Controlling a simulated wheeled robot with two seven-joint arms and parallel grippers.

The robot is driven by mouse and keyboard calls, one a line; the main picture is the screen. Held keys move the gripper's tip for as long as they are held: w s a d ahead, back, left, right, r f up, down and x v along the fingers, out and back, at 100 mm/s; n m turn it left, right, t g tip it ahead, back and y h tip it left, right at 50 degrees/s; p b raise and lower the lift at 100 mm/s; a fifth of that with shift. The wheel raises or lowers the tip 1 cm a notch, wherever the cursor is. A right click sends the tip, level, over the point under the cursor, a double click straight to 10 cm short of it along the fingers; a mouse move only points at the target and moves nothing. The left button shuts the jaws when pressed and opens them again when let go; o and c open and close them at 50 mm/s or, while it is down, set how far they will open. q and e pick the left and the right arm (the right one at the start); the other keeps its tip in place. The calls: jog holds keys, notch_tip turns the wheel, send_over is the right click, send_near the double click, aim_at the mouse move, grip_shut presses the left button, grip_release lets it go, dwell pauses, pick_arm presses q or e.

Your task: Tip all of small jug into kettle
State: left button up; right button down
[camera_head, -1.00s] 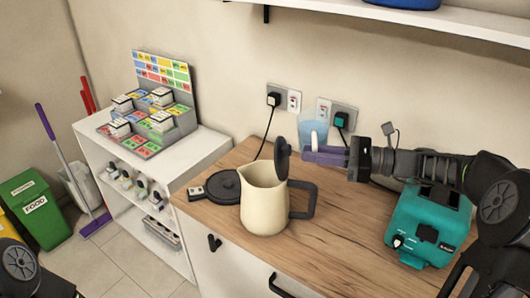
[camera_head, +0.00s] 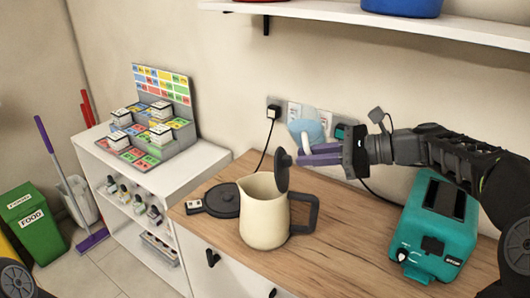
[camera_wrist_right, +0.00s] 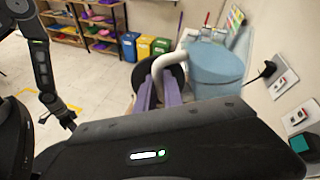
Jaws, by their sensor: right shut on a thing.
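The cream kettle (camera_head: 264,222) stands upright on the wooden worktop, its dark lid (camera_head: 282,168) raised open and its black handle on the right. My right gripper (camera_head: 305,154) is shut on the small jug (camera_head: 312,131), which is light blue. The jug is in the air behind and a little right of the kettle's opening and looks tilted. In the right wrist view the jug (camera_wrist_right: 215,70) shows large, with its white handle (camera_wrist_right: 163,62) at the purple fingers. I cannot see its contents. My left gripper (camera_wrist_right: 66,118) hangs far off in the wrist view; its fingers are unclear.
The kettle's dark round base (camera_head: 222,199) is left of it. A teal toaster (camera_head: 438,228) stands at the right. Wall sockets (camera_head: 300,114) with plugs and cords are behind the jug. A shelf (camera_head: 390,18) hangs above. Bare worktop (camera_head: 340,245) lies right of the kettle.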

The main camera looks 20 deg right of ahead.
pick_arm(q)
jog(key=shift+r, duration=0.25)
pick_arm(e)
jog(key=shift+a+r, duration=0.2)
jog(key=shift+r, duration=0.3)
pick_arm(q)
jog(key=shift+r, duration=0.1)
pick_arm(e)
jog(key=shift+s+a+r+n+h, duration=0.1)
jog(key=shift+r+n+h, duration=0.1)
jog(key=shift+n+h, duration=0.15)
pick_arm(q)
jog(key=shift+r+p, duration=0.35)
jog(key=shift+p, duration=0.3)
pick_arm(e)
jog(key=shift+a+r+h, duration=0.3)
jog(key=shift+r+h, duration=0.25)
jog(key=shift+r, duration=0.1)
pick_arm(q)
jog(key=shift+f+b, duration=0.45)
jog(key=shift+b, duration=0.05)
pick_arm(e)
jog(key=shift+f+n+h, duration=0.45)
jog(key=shift+f+h, duration=0.1)
jog(key=shift+h, duration=0.15)
